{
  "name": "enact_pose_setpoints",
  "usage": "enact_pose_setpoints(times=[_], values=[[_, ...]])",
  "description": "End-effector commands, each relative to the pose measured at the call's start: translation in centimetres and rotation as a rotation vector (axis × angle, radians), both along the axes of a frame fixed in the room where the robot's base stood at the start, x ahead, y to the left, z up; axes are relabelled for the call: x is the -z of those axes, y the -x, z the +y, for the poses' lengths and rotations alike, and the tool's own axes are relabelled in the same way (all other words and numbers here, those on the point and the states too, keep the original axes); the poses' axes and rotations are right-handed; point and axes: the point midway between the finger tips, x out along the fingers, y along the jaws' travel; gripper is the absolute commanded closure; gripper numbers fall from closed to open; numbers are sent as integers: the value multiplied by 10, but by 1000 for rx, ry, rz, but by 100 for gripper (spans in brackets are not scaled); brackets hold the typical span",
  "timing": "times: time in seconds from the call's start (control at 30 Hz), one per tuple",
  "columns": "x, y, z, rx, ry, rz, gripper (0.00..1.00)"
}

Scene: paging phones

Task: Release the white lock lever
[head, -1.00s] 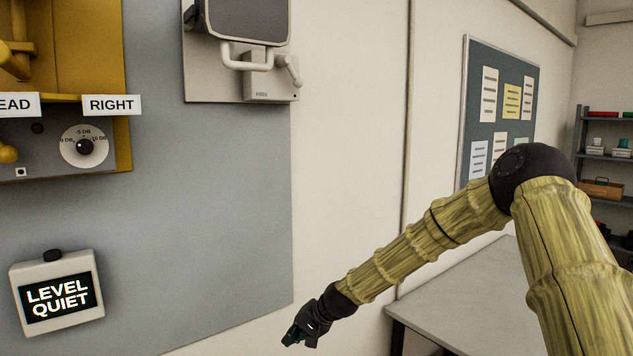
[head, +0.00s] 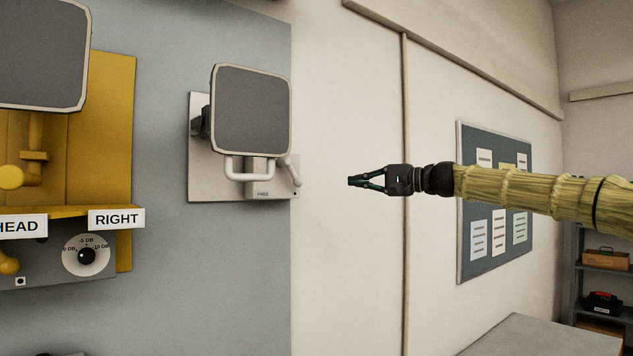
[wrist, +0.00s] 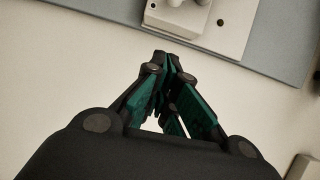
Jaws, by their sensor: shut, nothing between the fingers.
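The box sits low on a white wall plate (head: 207,188), below a grey rectangular pad in a pale frame (head: 251,110). My gripper (head: 351,182) is shut and empty, to the right of the lever and apart from it, pointing left. In the wrist view my dark green fingertips (wrist: 164,62) meet just below the edge of the white unit (wrist: 195,22); I cannot make out the lever clearly there.
A yellow panel (head: 125,160) with another grey pad (head: 40,52), a "RIGHT" label (head: 117,219) and a dial (head: 86,255) is on the left. A noticeboard (head: 468,240) hangs behind my arm. A table (head: 530,338) stands low right. The wall between gripper and lever is clear.

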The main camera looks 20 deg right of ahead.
Motion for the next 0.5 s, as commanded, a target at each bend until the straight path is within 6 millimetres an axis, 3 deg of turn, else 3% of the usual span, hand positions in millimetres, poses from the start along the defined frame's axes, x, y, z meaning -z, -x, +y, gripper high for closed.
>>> enact_pose_setpoints(times=[0.5], values=[[-1,-7,8,-2,0,1,100]])
